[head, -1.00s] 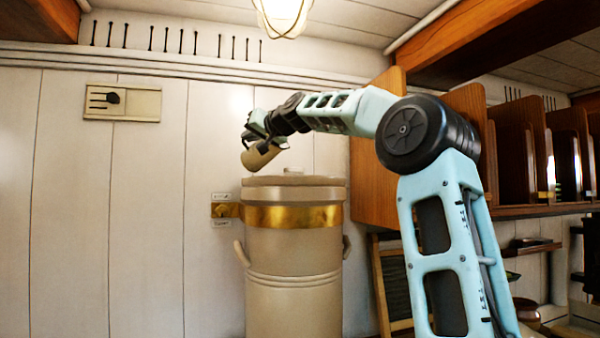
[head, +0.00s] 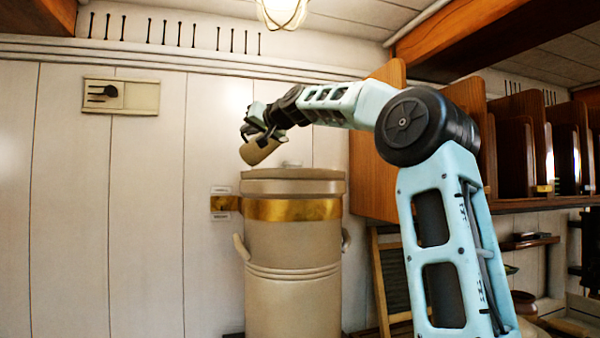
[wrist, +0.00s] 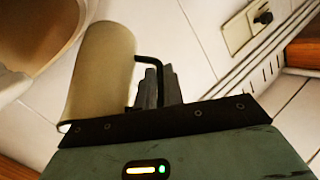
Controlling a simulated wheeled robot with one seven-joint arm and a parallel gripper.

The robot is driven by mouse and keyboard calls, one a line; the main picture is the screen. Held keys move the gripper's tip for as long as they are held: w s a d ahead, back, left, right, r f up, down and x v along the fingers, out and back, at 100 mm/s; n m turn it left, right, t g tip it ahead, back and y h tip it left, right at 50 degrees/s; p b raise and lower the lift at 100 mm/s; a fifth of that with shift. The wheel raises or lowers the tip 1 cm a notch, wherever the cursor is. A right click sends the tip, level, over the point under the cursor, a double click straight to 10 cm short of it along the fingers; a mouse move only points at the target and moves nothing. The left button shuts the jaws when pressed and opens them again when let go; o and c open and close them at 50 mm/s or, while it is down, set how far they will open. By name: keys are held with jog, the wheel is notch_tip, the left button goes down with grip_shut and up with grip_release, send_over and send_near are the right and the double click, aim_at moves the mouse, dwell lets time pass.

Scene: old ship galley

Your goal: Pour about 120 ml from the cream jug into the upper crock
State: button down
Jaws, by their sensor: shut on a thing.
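The cream jug (head: 258,151) is a small beige vessel held by my gripper (head: 262,132) in the head view. It is tilted, its lower end toward the left, just above the crock's left rim. In the wrist view the jug (wrist: 100,70) fills the left of the picture beside the dark fingers, with a dark bent piece, perhaps its handle, next to them. The upper crock (head: 292,225) is a large beige cylinder with a brass band and side handles. Its rim shows in the wrist view (wrist: 68,62).
A wooden cabinet and shelves (head: 520,150) stand to the right, close to my arm. A caged lamp (head: 282,10) hangs above. A switch plate (head: 121,96) is on the white panelled wall (head: 110,220). The space left of the crock is clear.

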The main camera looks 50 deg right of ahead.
jog(key=shift+r+p, duration=0.2)
jog(key=shift+p, duration=0.25)
dwell(0.5)
jog(key=g+p, duration=0.1)
jog(key=p, duration=0.2)
jog(key=shift+w+r, duration=0.2)
jog(key=p, duration=0.2)
jog(key=g+p, duration=0.1)
jog(key=p, duration=0.1)
jog(key=shift+w, duration=0.25)
